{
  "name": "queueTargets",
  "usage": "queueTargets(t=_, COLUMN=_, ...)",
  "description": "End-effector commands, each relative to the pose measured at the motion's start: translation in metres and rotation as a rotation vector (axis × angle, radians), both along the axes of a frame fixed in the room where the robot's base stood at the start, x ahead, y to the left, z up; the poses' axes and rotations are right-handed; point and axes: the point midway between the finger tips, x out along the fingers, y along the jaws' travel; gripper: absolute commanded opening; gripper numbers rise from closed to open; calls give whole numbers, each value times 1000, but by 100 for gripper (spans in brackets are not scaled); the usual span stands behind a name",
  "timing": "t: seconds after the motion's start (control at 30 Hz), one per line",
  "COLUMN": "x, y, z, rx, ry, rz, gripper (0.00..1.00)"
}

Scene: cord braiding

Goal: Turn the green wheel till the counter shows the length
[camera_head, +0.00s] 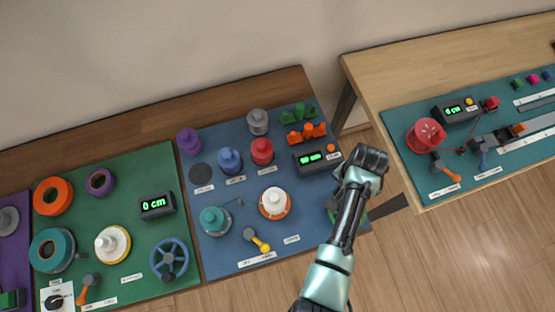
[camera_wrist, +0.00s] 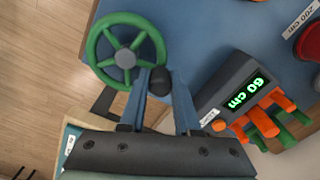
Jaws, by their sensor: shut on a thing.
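The green wheel (camera_wrist: 107,75) shows whole in the wrist view, with spokes and a grey hub. In the head view the wheel (camera_head: 332,216) is mostly hidden behind my arm, at the blue board's right edge. My gripper (camera_wrist: 162,82) is shut on the wheel's dark handle knob (camera_wrist: 158,88), at the rim's lower right in the wrist view. In the head view my gripper (camera_head: 352,178) is over the wheel, its fingers hard to make out. The dark counter (camera_wrist: 228,80) beside the wheel appears to read 60 cm in green. It also shows in the head view (camera_head: 301,168).
Orange clips (camera_head: 307,134) and green clips (camera_head: 299,114) stand behind the counter. Several spools and a yellow-handled lever (camera_head: 258,241) are on the blue board (camera_head: 220,262). A green board (camera_head: 130,285) with a 0 cm counter (camera_head: 157,205) lies left. Another table (camera_head: 375,75) stands right.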

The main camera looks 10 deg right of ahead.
Motion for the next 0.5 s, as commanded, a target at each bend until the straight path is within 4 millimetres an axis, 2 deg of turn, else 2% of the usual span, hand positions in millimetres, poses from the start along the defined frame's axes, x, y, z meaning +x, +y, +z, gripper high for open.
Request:
queueTargets(t=0.03, x=9, y=-2, z=6, rx=-12, ry=-20, rz=7, gripper=0)
queueTargets(t=0.5, x=5, y=-1, z=3, rx=-5, ry=-15, rz=2, gripper=0)
